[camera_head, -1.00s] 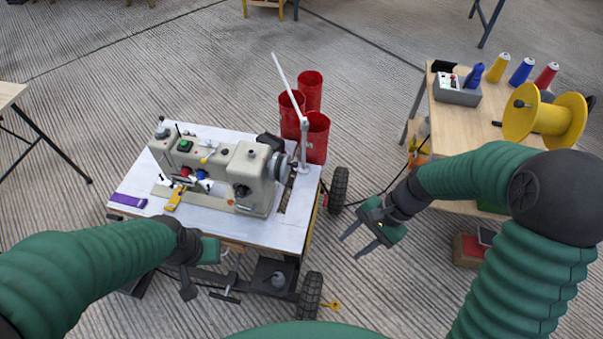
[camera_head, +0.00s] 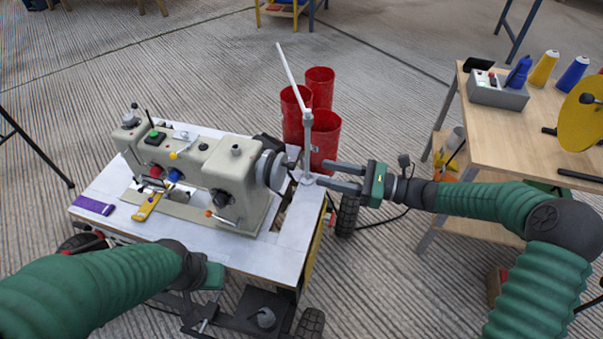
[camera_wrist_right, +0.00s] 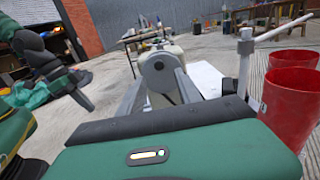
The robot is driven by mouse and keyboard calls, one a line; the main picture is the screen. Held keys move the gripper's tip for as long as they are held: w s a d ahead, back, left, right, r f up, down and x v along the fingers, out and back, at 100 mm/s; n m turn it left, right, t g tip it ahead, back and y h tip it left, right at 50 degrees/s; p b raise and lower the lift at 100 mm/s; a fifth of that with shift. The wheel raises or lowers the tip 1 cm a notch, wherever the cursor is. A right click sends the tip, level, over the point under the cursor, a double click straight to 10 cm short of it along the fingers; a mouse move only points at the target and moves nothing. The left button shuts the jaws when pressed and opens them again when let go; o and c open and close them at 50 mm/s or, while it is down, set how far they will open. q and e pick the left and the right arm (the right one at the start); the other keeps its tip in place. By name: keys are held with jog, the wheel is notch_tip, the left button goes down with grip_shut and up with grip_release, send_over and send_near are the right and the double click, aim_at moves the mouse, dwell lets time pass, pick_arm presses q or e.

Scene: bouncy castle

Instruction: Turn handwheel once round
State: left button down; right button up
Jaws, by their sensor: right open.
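The handwheel (camera_head: 272,170) is a grey disc on the right end of the beige sewing machine (camera_head: 228,172). In the right wrist view the handwheel (camera_wrist_right: 158,70) faces me, ahead between the finger lines. My right gripper (camera_head: 322,173) is open and empty, its two fingers pointing left at the handwheel across a gap. In the wrist view its fingers (camera_wrist_right: 158,84) spread to either side of the wheel. My left gripper (camera_head: 212,278) is low at the front of the machine table, its fingers mostly hidden.
A pale thread stand (camera_head: 307,145) rises beside the handwheel, close to my right fingertips. Red bins (camera_head: 325,135) stand behind it. A purple piece (camera_head: 94,206) and a yellow tool (camera_head: 147,206) lie on the table (camera_head: 268,248). A wooden table (camera_head: 500,130) stands at right.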

aim_at(295, 166)
jog(key=b+x, duration=0.2)
jog(key=x, duration=0.5)
jog(key=shift+a, duration=0.2)
grip_shut()
